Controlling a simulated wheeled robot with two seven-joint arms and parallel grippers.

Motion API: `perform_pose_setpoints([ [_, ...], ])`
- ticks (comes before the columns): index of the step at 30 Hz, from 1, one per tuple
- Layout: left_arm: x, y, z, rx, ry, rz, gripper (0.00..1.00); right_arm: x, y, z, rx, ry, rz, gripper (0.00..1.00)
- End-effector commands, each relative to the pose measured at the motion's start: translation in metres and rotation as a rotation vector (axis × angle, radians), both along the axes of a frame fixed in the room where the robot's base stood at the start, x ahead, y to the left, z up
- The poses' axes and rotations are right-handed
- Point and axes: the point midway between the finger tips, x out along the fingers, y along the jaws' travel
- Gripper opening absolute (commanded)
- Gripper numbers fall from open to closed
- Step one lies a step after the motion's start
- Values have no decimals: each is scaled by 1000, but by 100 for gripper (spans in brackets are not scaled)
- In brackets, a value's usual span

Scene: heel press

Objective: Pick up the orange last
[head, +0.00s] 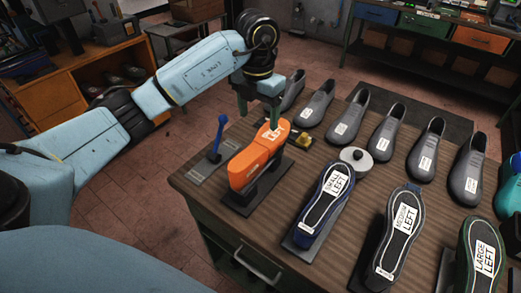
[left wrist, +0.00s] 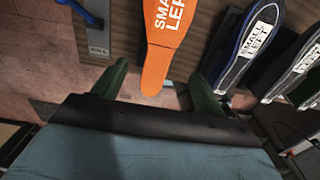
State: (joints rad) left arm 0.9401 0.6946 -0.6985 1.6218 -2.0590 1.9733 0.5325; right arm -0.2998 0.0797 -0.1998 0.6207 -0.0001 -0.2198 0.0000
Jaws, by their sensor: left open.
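The orange last (head: 258,158) sits on a dark stand near the left edge of the workbench, with a white label on it. In the left wrist view the orange last (left wrist: 165,35) lies in the upper middle and its label reads "SMALL LEFT". My left gripper (head: 260,112) is over the far end of the last, fingers pointing down. In the left wrist view its two green fingers (left wrist: 155,88) are spread apart, with the end of the last between or just beyond them. I cannot tell whether they touch it. My right gripper is in neither view.
Sole-up shoes labelled small left (head: 326,200), medium left (head: 398,236) and large left (head: 483,258) stand on the workbench (head: 350,255). Several grey shoes (head: 380,145) line the back. A blue-handled lever (head: 217,138) stands left of the last, and a round grey disc (head: 356,158) lies mid-table.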

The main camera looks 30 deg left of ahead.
Motion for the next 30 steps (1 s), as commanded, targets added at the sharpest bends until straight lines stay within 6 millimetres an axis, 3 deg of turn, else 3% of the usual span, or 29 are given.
perform_pose_setpoints([
  [12,-2,1,-69,8,7,3,72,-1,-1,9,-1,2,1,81],
  [19,-3,1,-86,7,8,3,72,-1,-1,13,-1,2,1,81],
  [27,-6,0,-124,6,6,2,72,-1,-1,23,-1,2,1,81],
  [30,-6,1,-130,6,5,1,72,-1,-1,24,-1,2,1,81],
])
